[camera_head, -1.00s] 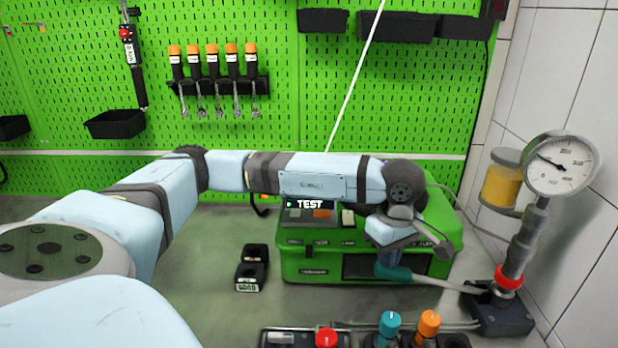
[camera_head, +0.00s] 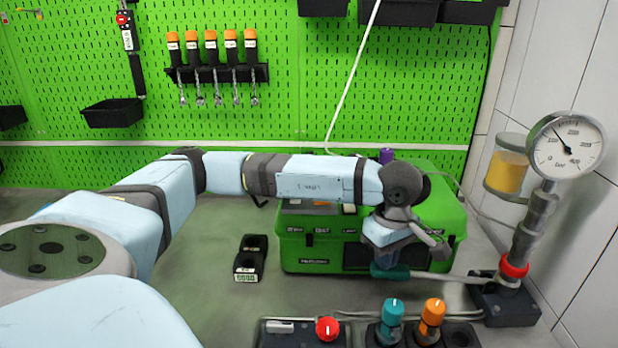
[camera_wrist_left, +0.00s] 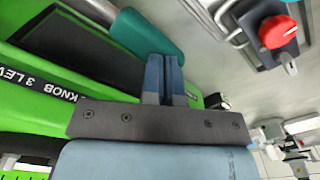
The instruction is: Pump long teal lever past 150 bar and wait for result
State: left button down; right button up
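The long teal lever has a teal handle (camera_head: 390,273) and a pale metal rod running right to the dark pump base (camera_head: 508,305). The lever lies nearly level, low in front of the green case. My left gripper (camera_head: 380,258) is right above the handle. In the left wrist view its two blue fingers (camera_wrist_left: 165,72) are together, with the teal handle (camera_wrist_left: 150,35) just beyond their tips, not between them. Contact cannot be told for sure. The round gauge (camera_head: 567,147) has its needle pointing up and left; the exact value is too small to read. My right gripper is out of view.
The green case (camera_head: 320,252) stands behind the lever; my arm covers its display. Red (camera_head: 327,328), teal (camera_head: 392,311) and orange (camera_head: 432,312) knobs stand at the front. A small black block (camera_head: 251,258) lies left of the case. An amber container (camera_head: 507,170) is beside the gauge.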

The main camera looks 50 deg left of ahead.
pick_arm(q)
jog(key=shift+f+b, duration=0.4)
jog(key=shift+f, duration=0.25)
jog(key=shift+r, duration=0.2)
jog(key=shift+r+p, duration=0.4)
notch_tip(320, 180, up, 2)
jog(key=shift+w+d+r+p, duration=0.15)
jog(key=shift+r+p, duration=0.1)
jog(key=shift+p, duration=0.3)
jog(key=shift+r+p, duration=0.3)
jog(key=shift+r, duration=0.45)
